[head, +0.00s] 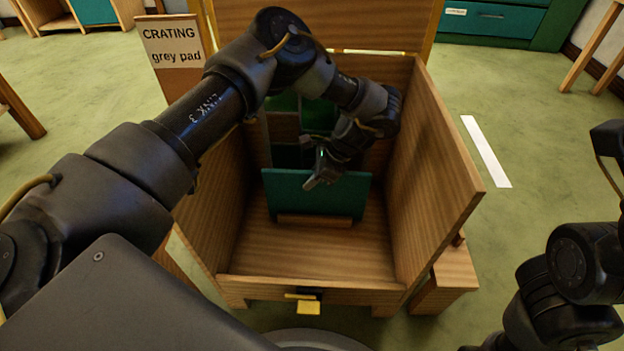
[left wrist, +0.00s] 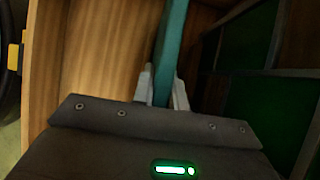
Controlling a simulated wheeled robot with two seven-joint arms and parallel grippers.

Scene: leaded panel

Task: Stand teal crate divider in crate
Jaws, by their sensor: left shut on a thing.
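The teal crate divider (head: 290,192) is a flat board standing on edge inside the wooden crate (head: 445,150). It stands across the crate, behind a low wooden strip (head: 314,221) on the crate floor. My left gripper (head: 318,181) is at the divider's top edge, shut on it. The left wrist view shows the two fingertips (left wrist: 162,88) on either side of the teal divider (left wrist: 171,45). My arm hides part of the crate's back. My right arm is at the right edge of the head view, and its gripper is not visible.
A leaded panel (head: 285,128) with green and dark panes stands behind the divider, near the crate's back. A sign (head: 172,45) reads "CRATING grey pad". The crate floor (head: 310,250) in front is clear.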

